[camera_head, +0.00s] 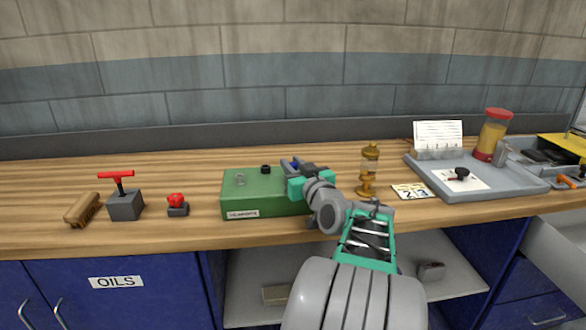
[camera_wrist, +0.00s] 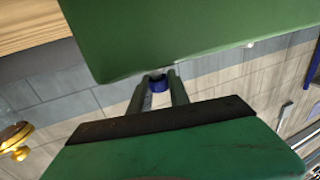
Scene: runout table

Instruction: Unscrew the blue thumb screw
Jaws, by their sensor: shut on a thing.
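The blue thumb screw (camera_wrist: 157,84) shows in the wrist view between the two fingertips of my gripper (camera_wrist: 159,77). My gripper is shut on it. The screw is right at the edge of the green box (camera_wrist: 190,35); I cannot tell whether it is still seated in the box. In the head view my gripper (camera_head: 292,166) is over the right part of the green box (camera_head: 265,200), and my arm hides the box's right end. A bit of blue shows at the fingers there, but the screw itself is not clear.
A black knob (camera_head: 265,169) and a grey fitting (camera_head: 240,179) are on the box top. A brass lamp-like piece (camera_head: 368,170) stands close to the right of my arm. A grey tray (camera_head: 520,184) is farther right. Red-handled pieces (camera_head: 125,205) and a brush (camera_head: 82,209) are left.

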